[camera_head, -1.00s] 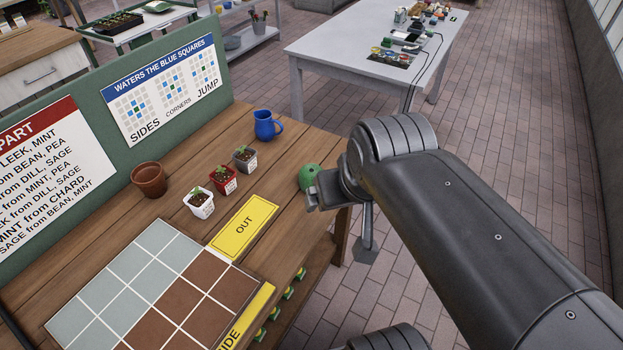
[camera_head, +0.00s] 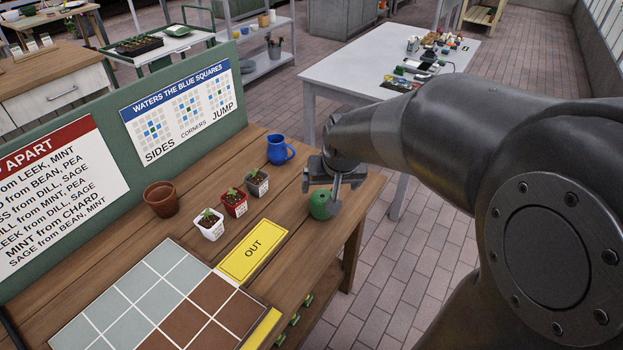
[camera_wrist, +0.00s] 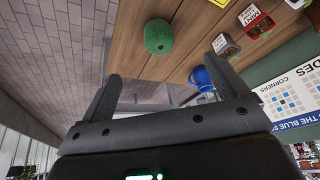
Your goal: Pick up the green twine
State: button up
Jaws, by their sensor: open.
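The green twine (camera_head: 320,205) is a rounded green ball standing near the right end of the wooden bench. My gripper (camera_head: 337,190) is over it in the head view, and a finger covers part of its right side. In the wrist view, the twine (camera_wrist: 159,37) lies beyond the fingertips, with wooden bench top showing around it. The two fingers of my gripper (camera_wrist: 166,90) are spread apart with nothing between them.
A blue jug (camera_head: 279,150) stands behind the twine. Several potted seedlings, including a red pot (camera_head: 234,203), and a yellow OUT card (camera_head: 251,251) lie to its left. A terracotta pot (camera_head: 161,199) is farther left. A white table (camera_head: 330,82) stands behind.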

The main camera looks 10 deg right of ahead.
send_near(322, 199)
jog(key=f, duration=0.2)
jog(key=shift+h, duration=0.3)
jog(key=shift+w+x, duration=0.15)
jog(key=shift+x, duration=2.6)
jog(key=shift+w+x, duration=0.15)
jog(key=shift+x, duration=2.65)
jog(key=shift+a+r, duration=0.1)
jog(key=shift+r, duration=0.05)
jog(key=shift+c, duration=0.4)
jog(key=c, duration=1)
